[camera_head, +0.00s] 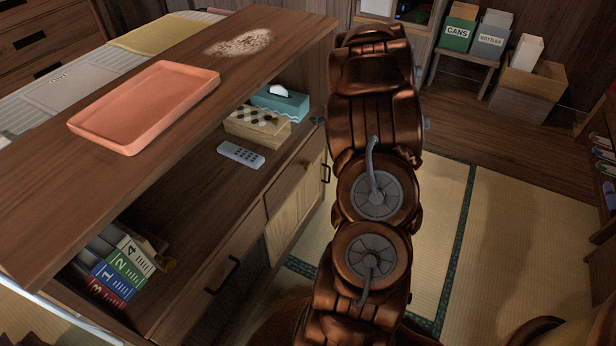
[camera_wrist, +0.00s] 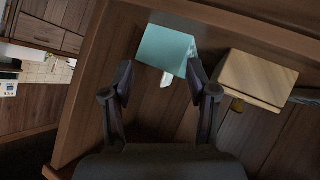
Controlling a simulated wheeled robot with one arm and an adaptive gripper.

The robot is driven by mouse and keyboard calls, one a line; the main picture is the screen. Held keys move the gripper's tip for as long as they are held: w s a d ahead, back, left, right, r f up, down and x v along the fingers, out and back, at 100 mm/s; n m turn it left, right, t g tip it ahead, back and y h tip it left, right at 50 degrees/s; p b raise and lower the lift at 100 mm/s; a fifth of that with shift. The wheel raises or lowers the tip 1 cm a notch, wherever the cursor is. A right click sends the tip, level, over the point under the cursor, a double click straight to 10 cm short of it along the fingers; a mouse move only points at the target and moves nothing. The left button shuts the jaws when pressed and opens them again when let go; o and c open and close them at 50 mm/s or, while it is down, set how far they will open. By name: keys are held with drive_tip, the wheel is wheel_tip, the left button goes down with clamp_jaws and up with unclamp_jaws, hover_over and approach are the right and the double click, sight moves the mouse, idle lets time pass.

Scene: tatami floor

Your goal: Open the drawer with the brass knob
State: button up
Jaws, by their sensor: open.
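The wooden cabinet (camera_head: 190,235) stands at the left of the head view. Its right-hand drawer (camera_head: 285,188) has a small brass knob (camera_head: 308,167) on the front and looks shut. The neighbouring drawer (camera_head: 215,287) has a dark bar handle (camera_head: 222,276). In the wrist view my gripper (camera_wrist: 160,76) is open, with nothing between its fingers. A teal tissue box (camera_wrist: 164,50) shows beyond the fingertips. My arm hides my gripper in the head view.
On the open shelf are the teal tissue box (camera_head: 280,103), a light wooden box (camera_head: 258,130), a white remote (camera_head: 241,154) and several books (camera_head: 125,265). A pink tray (camera_head: 147,107) lies on the cabinet top. Tatami floor (camera_head: 500,250) is clear at the right.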

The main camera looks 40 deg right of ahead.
sight(310, 167)
drive_tip(key=s+a+f+t+y+b, duration=0.3)
drive_tip(key=s+f+y+b, duration=0.15)
drive_tip(key=f, duration=0.35)
drive_tip(key=s+a+f+t+y+b, duration=0.3)
drive_tip(key=s+f+y+b, duration=0.15)
drive_tip(key=f, duration=0.35)
drive_tip(key=shift+n+h, duration=0.4)
drive_tip(key=shift+b+x, duration=1.3)
drive_tip(key=shift+x, duration=2.35)
drive_tip(key=shift+a, duration=0.2)
clamp_jaws()
